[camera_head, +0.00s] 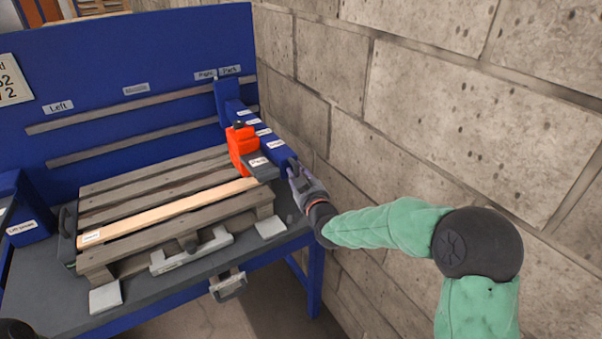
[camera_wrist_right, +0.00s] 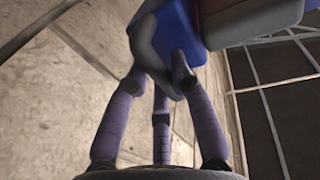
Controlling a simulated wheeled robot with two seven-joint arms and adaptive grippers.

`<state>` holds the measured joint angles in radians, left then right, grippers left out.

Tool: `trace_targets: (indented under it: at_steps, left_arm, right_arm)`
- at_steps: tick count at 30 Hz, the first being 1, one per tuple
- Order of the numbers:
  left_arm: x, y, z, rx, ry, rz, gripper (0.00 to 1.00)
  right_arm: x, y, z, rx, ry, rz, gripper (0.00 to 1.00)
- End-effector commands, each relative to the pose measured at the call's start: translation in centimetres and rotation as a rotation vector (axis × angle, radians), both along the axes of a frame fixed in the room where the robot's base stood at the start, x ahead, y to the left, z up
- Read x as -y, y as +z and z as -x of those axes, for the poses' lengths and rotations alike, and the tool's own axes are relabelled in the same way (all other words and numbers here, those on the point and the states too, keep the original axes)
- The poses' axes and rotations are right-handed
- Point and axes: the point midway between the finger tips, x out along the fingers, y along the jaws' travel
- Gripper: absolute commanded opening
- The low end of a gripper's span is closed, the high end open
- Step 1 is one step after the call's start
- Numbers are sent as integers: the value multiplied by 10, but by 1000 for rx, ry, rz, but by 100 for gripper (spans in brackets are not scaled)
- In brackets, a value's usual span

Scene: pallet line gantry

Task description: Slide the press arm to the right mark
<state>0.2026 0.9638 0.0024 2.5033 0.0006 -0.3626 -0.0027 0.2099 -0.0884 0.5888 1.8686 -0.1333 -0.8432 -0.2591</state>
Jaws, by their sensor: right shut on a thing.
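The blue press arm (camera_head: 262,132) reaches forward from its carriage (camera_head: 228,95) on two rails of the blue back panel. The carriage sits under the Park label (camera_head: 230,70), just right of the right mark (camera_head: 206,75). An orange press head (camera_head: 240,145) with a grey block is at the arm's left side, near the pallet's right end. My right gripper (camera_head: 295,170) is shut on the front end of the press arm. In the right wrist view, the fingers (camera_wrist_right: 170,75) close around a grey part beside the arm's blue end (camera_wrist_right: 180,28). My left gripper is not visible.
A wooden pallet (camera_head: 160,188) with one lighter slat lies on the grey table. A blue block (camera_head: 28,225) stands at the left. A concrete wall (camera_head: 400,110) rises close on the right. The rails (camera_head: 130,118) left of the carriage are clear.

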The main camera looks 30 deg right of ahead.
Motion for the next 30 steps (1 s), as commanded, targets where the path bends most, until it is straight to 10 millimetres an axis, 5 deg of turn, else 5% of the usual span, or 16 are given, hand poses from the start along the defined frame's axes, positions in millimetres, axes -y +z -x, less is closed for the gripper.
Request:
trace_targets:
  at_steps: [2,3,5,19,30]
  left_arm:
    - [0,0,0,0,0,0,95]
    - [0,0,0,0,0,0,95]
    - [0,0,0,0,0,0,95]
    - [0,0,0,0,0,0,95]
    - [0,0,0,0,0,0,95]
  right_arm:
    - [0,0,0,-1,0,0,0]
    - [0,0,0,-1,0,0,35]
    - [0,0,0,-1,0,0,49]
    - [0,1,9,1,-1,-1,49]
    - [-7,1,68,2,-1,0,49]
